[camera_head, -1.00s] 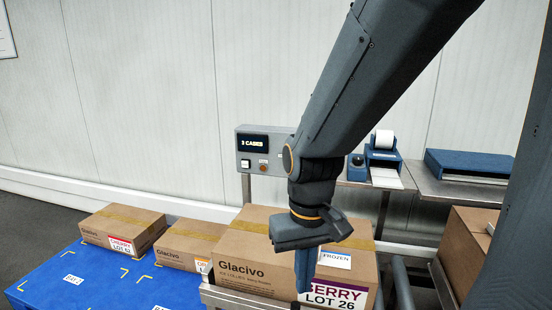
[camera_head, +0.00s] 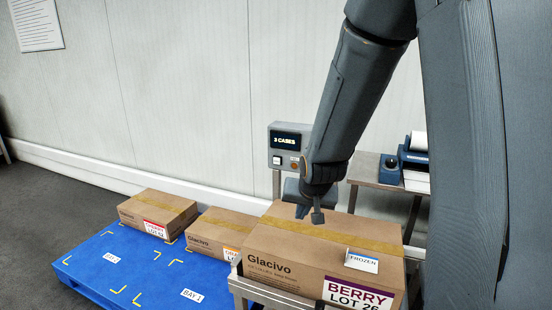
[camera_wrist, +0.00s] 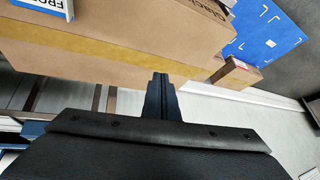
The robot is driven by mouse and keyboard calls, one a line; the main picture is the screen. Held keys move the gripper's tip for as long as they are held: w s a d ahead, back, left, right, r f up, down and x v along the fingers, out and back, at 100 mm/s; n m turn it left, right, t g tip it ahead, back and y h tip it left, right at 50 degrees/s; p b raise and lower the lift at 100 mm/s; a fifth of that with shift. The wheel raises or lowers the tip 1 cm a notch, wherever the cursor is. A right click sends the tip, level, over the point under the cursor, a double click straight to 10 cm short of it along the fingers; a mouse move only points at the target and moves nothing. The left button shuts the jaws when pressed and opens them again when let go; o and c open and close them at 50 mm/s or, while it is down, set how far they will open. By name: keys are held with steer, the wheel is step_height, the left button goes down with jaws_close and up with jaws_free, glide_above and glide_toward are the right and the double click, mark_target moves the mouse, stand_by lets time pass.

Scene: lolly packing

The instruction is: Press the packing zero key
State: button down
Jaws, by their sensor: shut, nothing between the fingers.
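A grey control box (camera_head: 268,148) stands on a post behind the cases, its dark screen (camera_head: 286,141) reading "3 CASES". Below the screen are a white square key (camera_head: 277,160) and an orange round button (camera_head: 294,165); their labels are too small to read, so I cannot tell which is the zero key. My gripper (camera_head: 308,213) is shut and empty, over the top of the large Berry case, below the control box in the picture and apart from its keys. In the wrist view the closed fingers (camera_wrist: 160,84) point toward the case; the control box is not seen there.
The large Glacivo "BERRY LOT 26" case (camera_head: 290,262) rests on a metal stand. Smaller cartons (camera_head: 158,212) and (camera_head: 212,240) sit on or beside a blue pallet (camera_head: 85,262) with marked bays. A label printer (camera_head: 416,160) stands on a shelf at right.

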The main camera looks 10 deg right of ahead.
mark_target(277, 161)
steer(key=w+a+r+m+t+y+p, duration=0.1)
steer(key=w+a+m+t+p, duration=0.2)
steer(key=w+t, duration=0.4)
steer(key=w+a+r+m+t+y+p, duration=0.1)
steer(key=w+a+m+t+y+p, duration=0.1)
steer(key=w+t, duration=0.4)
steer(key=shift+w+a+m+t+p, duration=0.4)
steer(key=shift+w+a+p, duration=0.3)
steer(key=shift+w, duration=2.15)
steer(key=w+d+b, duration=0.4)
steer(key=w+d, duration=0.1)
steer(key=w, duration=0.2)
steer(key=shift+w+d, duration=0.2)
steer(key=shift+w, duration=0.05)
steer(key=shift+w+d, duration=0.15)
